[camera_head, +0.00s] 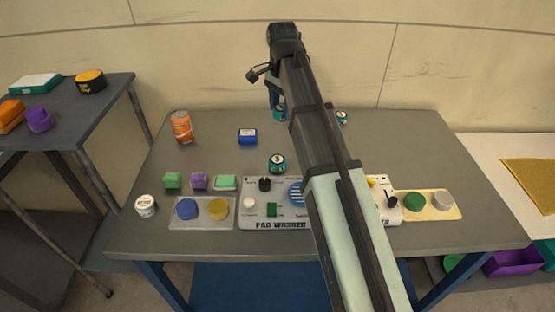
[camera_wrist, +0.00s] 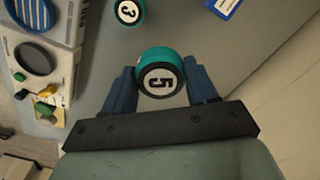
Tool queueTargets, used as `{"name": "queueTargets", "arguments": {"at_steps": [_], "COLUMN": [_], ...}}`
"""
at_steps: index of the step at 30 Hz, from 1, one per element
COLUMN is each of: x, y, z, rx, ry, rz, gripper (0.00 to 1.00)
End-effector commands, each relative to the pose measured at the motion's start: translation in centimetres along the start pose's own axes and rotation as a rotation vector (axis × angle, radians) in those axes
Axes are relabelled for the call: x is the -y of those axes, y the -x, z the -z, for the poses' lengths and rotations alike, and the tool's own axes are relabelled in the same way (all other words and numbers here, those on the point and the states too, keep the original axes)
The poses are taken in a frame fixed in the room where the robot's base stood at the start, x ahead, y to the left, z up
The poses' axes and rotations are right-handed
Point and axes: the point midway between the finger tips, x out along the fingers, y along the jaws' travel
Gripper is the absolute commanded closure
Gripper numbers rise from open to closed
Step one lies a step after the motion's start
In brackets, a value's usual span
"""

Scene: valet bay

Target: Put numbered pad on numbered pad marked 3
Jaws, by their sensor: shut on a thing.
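My gripper (camera_wrist: 162,88) is shut on a teal numbered pad marked 5 (camera_wrist: 161,80), with one blue finger on each side of it. In the head view the held pad (camera_head: 280,114) shows below my gripper (camera_head: 278,102), near the table's back edge. I cannot tell whether it touches the table. The pad marked 3 (camera_wrist: 128,11) is teal with a black and white face and is cut by the top edge of the wrist view. In the head view it (camera_head: 277,163) lies behind the pad washer, nearer the front than the held pad.
Another teal pad (camera_head: 342,117), its number unreadable, stands right of my arm. A blue box (camera_head: 247,136) and an orange can (camera_head: 182,127) stand to the left. The pad washer (camera_head: 281,224) and trays are at the front. My arm hides part of the table.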

Motion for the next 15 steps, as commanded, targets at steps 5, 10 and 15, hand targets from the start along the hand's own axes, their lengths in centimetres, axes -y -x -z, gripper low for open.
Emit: {"name": "queueTargets", "arguments": {"at_steps": [5, 10, 15], "x": [-1.6, -3.6, -4.2], "y": [0.3, -0.1, -0.2], "z": [-4.6, -5.2, -5.4], "rx": [0.000, 0.000, 0.000], "ry": [-0.035, -0.200, -0.357], "rz": [0.000, 0.000, 0.000], "gripper": [0.71, 0.71, 0.71]}}
